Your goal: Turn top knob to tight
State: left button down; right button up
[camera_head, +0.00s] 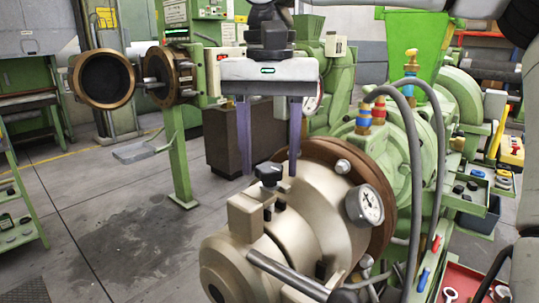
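The top knob (268,172) is black and stands on a boxy mount on top of the beige metal extruder head (305,212) in the lower middle. My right gripper (269,172) hangs down from above, with its pale body and two purple fingers spread wide. In the picture the knob lies between the two fingertips, with a gap on each side. I cannot tell whether the fingers are at the knob's depth. No contact shows. My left gripper is not in view.
A pressure gauge (364,205) sits on the head's right side, near a brown flange (378,232). Grey hoses (414,150) arch over the green extruder (400,148). A dark bar (290,275) juts out at the front. The floor (110,230) at left is clear.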

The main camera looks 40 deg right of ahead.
aim_at(270, 168)
jog(key=shift+o, duration=0.4)
notch_tip(270, 168, up, 10)
jog(key=shift+r, duration=0.2)
jog(key=shift+f, duration=0.1)
dwell(0.6)
